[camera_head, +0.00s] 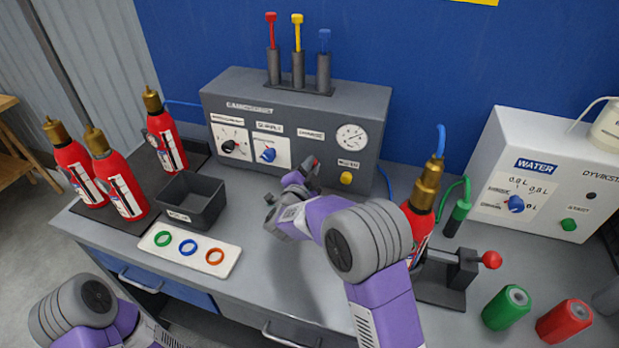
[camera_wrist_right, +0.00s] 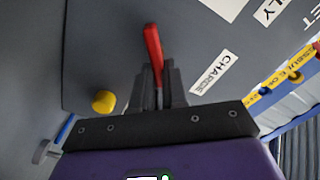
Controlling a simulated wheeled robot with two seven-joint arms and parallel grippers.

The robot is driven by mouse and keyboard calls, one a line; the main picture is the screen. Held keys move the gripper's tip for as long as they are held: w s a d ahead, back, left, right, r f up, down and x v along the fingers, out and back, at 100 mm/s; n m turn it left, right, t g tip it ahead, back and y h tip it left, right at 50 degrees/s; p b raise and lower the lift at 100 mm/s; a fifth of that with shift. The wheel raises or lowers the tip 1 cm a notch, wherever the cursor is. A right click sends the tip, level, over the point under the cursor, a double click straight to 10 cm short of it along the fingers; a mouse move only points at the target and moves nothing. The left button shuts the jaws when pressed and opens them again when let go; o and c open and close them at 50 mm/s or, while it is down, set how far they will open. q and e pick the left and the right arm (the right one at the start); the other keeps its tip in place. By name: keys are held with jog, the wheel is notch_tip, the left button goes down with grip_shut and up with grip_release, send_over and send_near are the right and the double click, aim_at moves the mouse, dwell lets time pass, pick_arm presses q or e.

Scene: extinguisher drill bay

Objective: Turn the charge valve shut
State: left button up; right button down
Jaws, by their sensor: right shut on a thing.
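The charge valve is a red lever on the front of the grey control box (camera_head: 295,92). In the right wrist view the red lever (camera_wrist_right: 153,47) sticks out between the fingers, beside a "CHARGE" label (camera_wrist_right: 214,73). My right gripper (camera_head: 306,173) is at the lower front of the box, shut on the lever; its two dark fingers (camera_wrist_right: 160,88) flank the lever in the wrist view. The lever's base is hidden by the fingers. My left gripper is out of view; only part of my left arm shows at the lower left.
A yellow knob (camera_head: 346,178) and a gauge (camera_head: 352,136) are right of the gripper. A black bin (camera_head: 218,208) and a white tray with rings (camera_head: 222,262) lie left. A red extinguisher (camera_head: 417,222) stands right, by a red-knobbed clamp (camera_head: 489,259). A white water unit (camera_head: 500,160) is farther right.

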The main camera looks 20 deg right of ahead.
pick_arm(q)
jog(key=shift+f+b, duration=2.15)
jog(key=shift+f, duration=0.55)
pick_arm(e)
jog(key=shift+s+d+f+m, duration=0.1)
jog(key=shift+f+m, duration=0.1)
jog(key=shift+m, duration=1.05)
jog(key=shift+w+f+m, duration=0.1)
jog(key=shift+f+m, duration=0.1)
jog(key=shift+m, duration=1)
jog(key=shift+s+d+f+m, duration=0.1)
jog(key=shift+f+m, duration=0.1)
jog(key=shift+m, duration=1.05)
jog(key=c, duration=1.2)
grip_release()
jog(key=shift+o, duration=0.2)
pick_arm(q)
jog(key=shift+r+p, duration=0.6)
jog(key=shift+p, duration=0.05)
pick_arm(e)
jog(key=v, duration=0.7)
jog(key=shift+s+a, duration=0.2)
jog(key=shift+s, duration=0.05)
